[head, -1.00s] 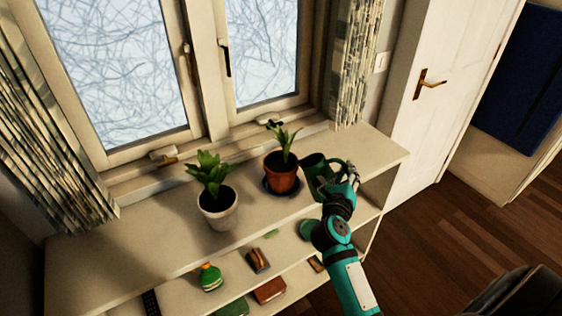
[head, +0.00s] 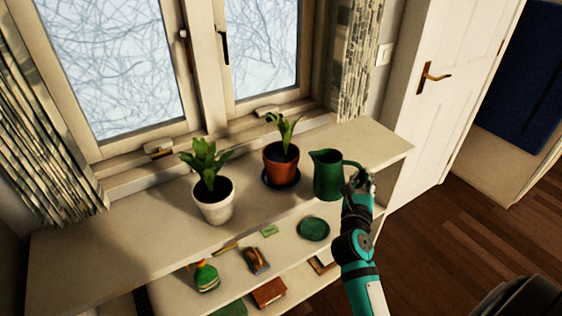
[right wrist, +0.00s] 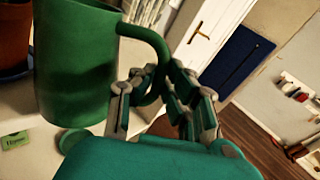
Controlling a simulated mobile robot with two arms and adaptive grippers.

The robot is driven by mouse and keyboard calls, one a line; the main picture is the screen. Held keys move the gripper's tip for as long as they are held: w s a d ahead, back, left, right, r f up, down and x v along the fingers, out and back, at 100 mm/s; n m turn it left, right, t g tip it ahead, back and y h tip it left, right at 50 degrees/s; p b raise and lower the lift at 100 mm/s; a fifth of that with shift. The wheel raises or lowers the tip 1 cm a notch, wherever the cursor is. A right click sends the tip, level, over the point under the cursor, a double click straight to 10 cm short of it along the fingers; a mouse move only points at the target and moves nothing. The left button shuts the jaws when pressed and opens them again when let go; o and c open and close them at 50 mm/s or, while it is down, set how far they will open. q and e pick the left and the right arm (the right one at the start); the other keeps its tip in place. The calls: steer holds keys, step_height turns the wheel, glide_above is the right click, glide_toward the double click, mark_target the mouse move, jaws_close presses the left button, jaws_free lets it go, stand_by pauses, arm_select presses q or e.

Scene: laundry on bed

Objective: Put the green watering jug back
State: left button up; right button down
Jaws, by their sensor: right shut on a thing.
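The green watering jug (head: 327,175) is upright at the right end of the shelf top, right of the orange plant pot. I cannot tell whether its base touches the surface. It also fills the left of the right wrist view (right wrist: 75,65). My right gripper (head: 357,182) is shut on the jug's handle, on the jug's right side; its fingers (right wrist: 150,88) close around the handle's lower part in the right wrist view. My left gripper is not in view.
An orange pot with a plant (head: 281,165) stands on a dark blue saucer just left of the jug. A white pot (head: 213,203) stands further left. The lower shelf holds a green round dish (head: 314,229) and a green bottle (head: 206,278). The shelf top's right end (head: 385,145) is clear.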

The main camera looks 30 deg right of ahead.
steer(key=shift+s+d+f+m+b, duration=0.2)
steer(key=shift+s+f+m+b, duration=0.1)
steer(key=shift+f+m+b, duration=0.5)
